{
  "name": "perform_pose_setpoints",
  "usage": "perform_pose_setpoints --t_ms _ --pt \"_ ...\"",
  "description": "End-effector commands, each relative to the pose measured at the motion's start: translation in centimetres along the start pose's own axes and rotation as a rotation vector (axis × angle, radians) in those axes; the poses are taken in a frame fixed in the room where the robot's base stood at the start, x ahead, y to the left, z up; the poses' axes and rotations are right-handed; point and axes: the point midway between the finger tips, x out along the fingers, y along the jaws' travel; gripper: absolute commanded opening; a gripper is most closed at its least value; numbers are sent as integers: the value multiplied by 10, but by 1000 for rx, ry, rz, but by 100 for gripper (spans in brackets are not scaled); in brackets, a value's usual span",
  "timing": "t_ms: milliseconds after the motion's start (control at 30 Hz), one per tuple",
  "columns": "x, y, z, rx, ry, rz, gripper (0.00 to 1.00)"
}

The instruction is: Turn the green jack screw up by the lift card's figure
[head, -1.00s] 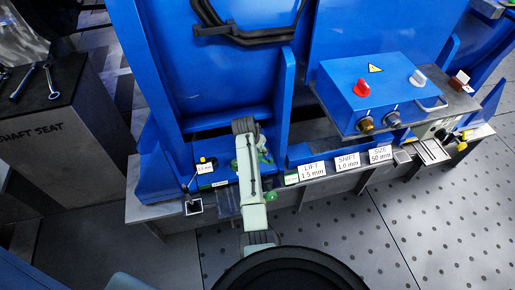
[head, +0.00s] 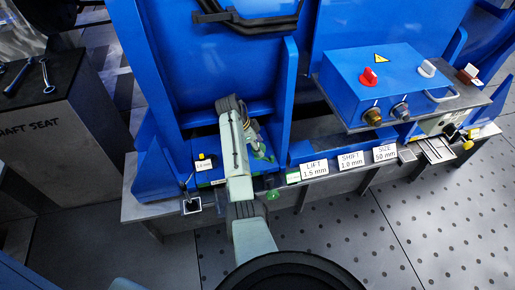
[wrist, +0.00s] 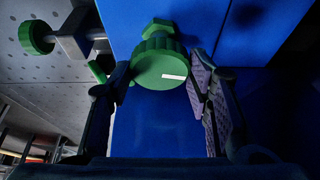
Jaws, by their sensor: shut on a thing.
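In the wrist view a round green jack screw knob (wrist: 160,66) with a white mark on its face sits between the two fingers of my gripper (wrist: 158,72). The gripper is shut on the knob's rim, with one finger at each side. The white mark points to the right. In the head view my arm hides most of this spot. The lift card (head: 314,170) reads "LIFT 1.5 mm" and stands on the bench's front edge.
Another green screw (wrist: 36,38) shows at the left of the wrist view. The shift card (head: 350,161) reads 1.0 mm and the size card (head: 384,153) 50 mm. A blue control box (head: 385,80) is at right. Tall blue plates flank my arm.

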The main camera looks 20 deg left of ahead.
Motion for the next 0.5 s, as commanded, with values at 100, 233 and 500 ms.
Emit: perform_pose_setpoints --t_ms 100,233,500 --pt "3 -1 1 60 -1 24 18" --pt "3 -1 1 108 -2 45 18" --pt "2 0 1 154 -2 64 18"
